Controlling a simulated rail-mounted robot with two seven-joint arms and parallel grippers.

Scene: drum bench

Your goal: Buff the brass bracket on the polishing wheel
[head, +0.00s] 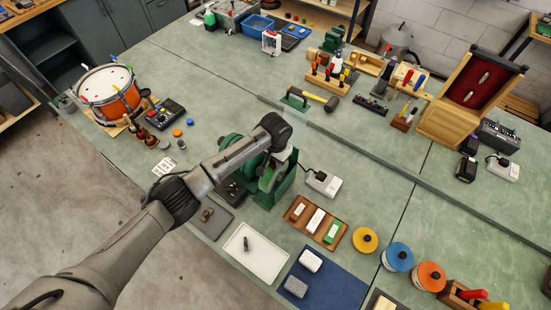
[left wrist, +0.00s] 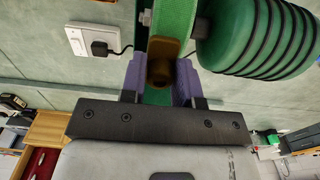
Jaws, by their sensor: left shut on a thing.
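The green polishing machine (head: 283,191) stands on the bench in the middle of the head view, with a pale round wheel (head: 268,178) partly hidden by my arm. My left gripper (head: 282,164) is over the machine, close to the wheel. In the left wrist view its two purple fingers (left wrist: 160,82) are shut on the brown-gold brass bracket (left wrist: 160,68). Green machine parts lie right behind the bracket, and a ribbed green housing (left wrist: 262,38) is to the right. I cannot tell whether the bracket touches the wheel. My right gripper is in neither view.
A white plug box (head: 323,183) sits right of the machine. In front are a white tray (head: 270,269) with a small dark piece, a wooden tray of bars (head: 298,221) and a navy mat (head: 335,285) with two blocks. A drum (head: 108,93) is at the left.

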